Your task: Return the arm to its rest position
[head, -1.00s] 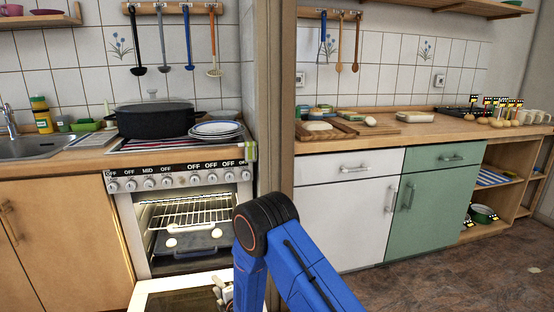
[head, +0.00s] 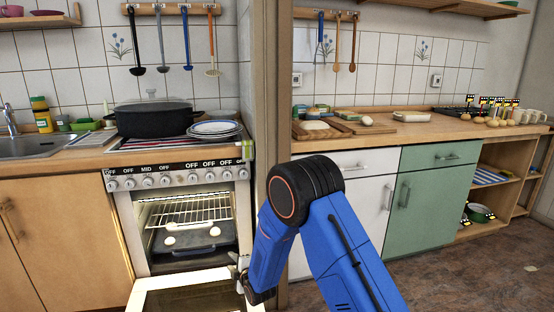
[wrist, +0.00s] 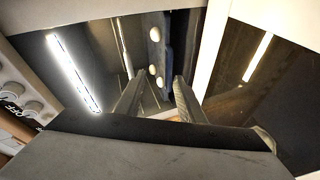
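My gripper (head: 241,273) is at the right edge of the lowered oven door, partly hidden by my blue forearm in the head view. In the wrist view my gripper (wrist: 153,90) has its two fingers apart with nothing held between them. My arm is bent, with its elbow raised in front of the wall edge and white cabinet. The pictures show an open oven (head: 160,268), not a fridge.
The oven door (head: 180,293) hangs open below the oven. Inside are a wire rack (head: 185,212) and a dark tray (head: 208,245) with pale round pieces. A wall edge (head: 268,90) stands beside the stove.

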